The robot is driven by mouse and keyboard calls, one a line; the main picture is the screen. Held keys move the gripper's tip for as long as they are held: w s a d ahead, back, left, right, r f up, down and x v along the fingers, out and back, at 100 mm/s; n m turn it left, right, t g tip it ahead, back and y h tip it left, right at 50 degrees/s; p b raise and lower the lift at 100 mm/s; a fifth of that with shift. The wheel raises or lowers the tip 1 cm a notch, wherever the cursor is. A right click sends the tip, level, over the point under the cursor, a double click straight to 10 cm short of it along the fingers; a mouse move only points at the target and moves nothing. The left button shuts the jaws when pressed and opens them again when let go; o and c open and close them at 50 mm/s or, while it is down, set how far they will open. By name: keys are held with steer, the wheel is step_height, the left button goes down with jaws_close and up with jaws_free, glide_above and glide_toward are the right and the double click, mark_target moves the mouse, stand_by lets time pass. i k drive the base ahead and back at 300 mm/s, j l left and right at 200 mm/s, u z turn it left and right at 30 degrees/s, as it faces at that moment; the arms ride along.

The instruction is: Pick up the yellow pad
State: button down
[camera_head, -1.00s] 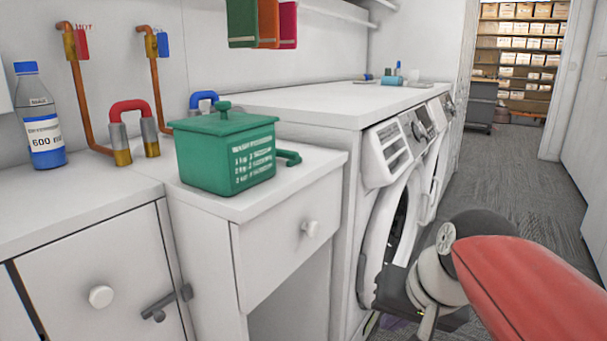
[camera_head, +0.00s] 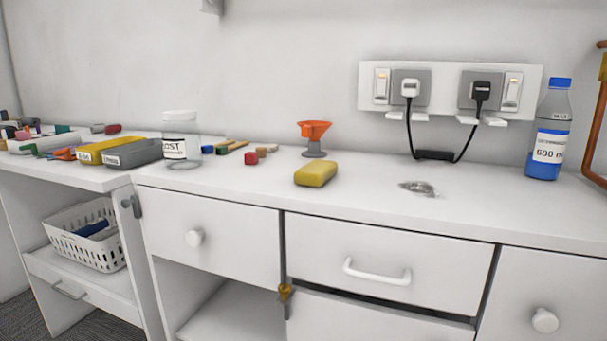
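A yellow pad (camera_head: 316,173), a small rounded block, lies flat on the white counter near its front edge, above the gap between two drawers. Nothing touches it. A second yellow thing, a flat yellow case with dark lettering (camera_head: 100,150), lies further left beside a grey case. My gripper is not in view, so I cannot see whether it is open or shut.
An orange funnel-like thing (camera_head: 315,137) stands just behind the pad, with a small red block (camera_head: 251,158) to its left. A white-lidded jar (camera_head: 181,138) stands further left. A blue-capped bottle (camera_head: 550,130) is at right. The counter right of the pad is mostly clear.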

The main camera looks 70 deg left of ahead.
mark_target(317, 173)
steer(key=u, duration=2.6)
